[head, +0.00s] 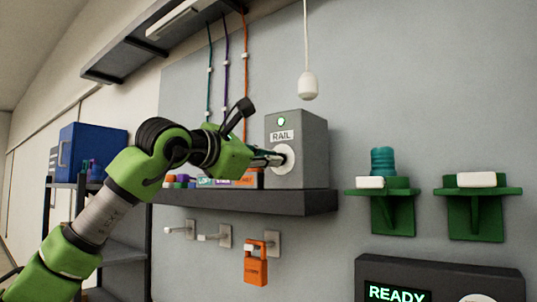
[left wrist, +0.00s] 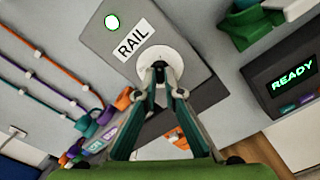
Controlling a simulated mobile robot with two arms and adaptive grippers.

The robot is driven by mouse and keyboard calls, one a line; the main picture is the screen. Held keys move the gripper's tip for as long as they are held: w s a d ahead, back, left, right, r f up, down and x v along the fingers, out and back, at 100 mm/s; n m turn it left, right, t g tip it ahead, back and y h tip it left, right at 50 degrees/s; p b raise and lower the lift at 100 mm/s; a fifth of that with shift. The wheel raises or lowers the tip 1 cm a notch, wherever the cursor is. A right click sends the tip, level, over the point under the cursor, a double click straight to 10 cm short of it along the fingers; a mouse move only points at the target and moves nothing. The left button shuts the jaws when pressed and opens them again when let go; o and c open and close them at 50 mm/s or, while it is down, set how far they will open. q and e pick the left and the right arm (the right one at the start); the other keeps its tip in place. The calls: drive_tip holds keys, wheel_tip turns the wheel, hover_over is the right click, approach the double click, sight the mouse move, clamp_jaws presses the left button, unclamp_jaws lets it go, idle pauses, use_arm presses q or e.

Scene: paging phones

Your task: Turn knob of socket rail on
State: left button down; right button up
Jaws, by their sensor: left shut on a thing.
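The socket rail is a grey box (head: 312,140) labelled RAIL, standing on a dark wall shelf. A green light (head: 281,121) glows above its label. Its knob sits in a round white disc (head: 284,158) on the front face; the disc also shows in the left wrist view (left wrist: 152,60). My left gripper (head: 272,158) reaches to the disc from the left. In the left wrist view its fingers (left wrist: 163,78) are closed together in front of the disc, shut on the knob, which the fingertips mostly hide. My right gripper is not in view.
The dark shelf (head: 250,202) also bears colored blocks with labels. Orange padlock (head: 256,268) hangs on a hook below. A white pull (head: 309,85) hangs on a cord at upper middle. Green brackets (head: 476,207) and a READY box (head: 440,270) are at right.

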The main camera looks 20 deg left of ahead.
use_arm(q)
drive_tip(key=shift+r+m, duration=0.15)
drive_tip(key=shift+m, duration=0.45)
drive_tip(key=c, duration=2.2)
unclamp_jaws()
drive_tip(key=shift+o, duration=0.2)
drive_tip(key=shift+w, duration=0.15)
drive_tip(key=v, duration=1.2)
